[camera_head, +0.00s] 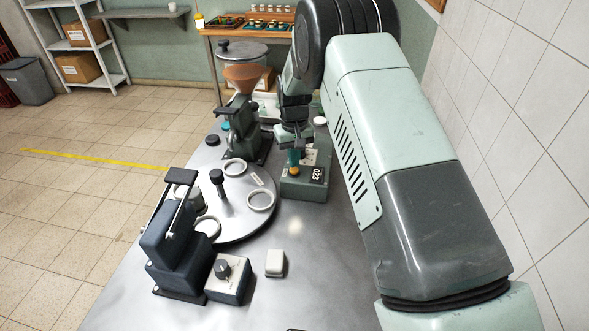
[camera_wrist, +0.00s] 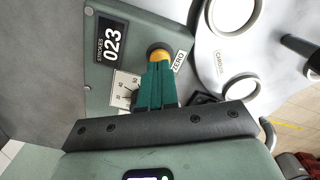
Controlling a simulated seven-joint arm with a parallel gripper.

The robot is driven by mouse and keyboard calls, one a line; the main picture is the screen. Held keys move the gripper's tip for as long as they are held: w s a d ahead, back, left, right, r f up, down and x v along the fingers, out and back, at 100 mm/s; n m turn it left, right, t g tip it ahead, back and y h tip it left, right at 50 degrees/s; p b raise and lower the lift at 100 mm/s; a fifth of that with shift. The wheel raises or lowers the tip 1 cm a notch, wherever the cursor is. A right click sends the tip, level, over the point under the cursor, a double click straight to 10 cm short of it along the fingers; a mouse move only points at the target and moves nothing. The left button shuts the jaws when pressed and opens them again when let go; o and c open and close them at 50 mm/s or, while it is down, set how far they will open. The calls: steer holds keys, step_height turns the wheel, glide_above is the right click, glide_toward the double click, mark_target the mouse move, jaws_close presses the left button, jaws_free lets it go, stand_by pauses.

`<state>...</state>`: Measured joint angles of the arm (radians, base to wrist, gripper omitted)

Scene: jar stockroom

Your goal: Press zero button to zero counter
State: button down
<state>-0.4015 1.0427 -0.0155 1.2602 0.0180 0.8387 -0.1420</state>
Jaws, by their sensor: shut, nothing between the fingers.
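The counter (camera_head: 304,190) is a green box on the metal table, right of the round turntable. Its black display (camera_wrist: 111,41) is labelled STROKES and reads 023 in the wrist view. The zero button (camera_wrist: 160,54) is a yellow-orange knob in a dark ring beside the ZERO label (camera_wrist: 178,61); it also shows in the head view (camera_head: 294,171). My gripper (camera_wrist: 157,68) is shut and empty, with teal fingers together. Its fingertips are right at the button and cover part of it; I cannot tell whether they touch it.
The turntable (camera_head: 262,181) with white rings is left of the counter. A green press with an orange funnel (camera_head: 243,72) stands behind it. A dark clamp machine (camera_head: 172,246), a knob box (camera_head: 228,280) and a small white block (camera_head: 275,263) are in front.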

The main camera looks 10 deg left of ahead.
steer(key=shift+f, duration=1)
stand_by(0.9)
steer(key=shift+r, duration=3.55)
steer(key=shift+r, duration=0.1)
steer(key=s+d+r, duration=0.1)
steer(key=s+r, duration=0.3)
steer(key=r, duration=0.2)
steer(key=shift+s+d+r, duration=0.35)
steer(key=shift+r, duration=0.05)
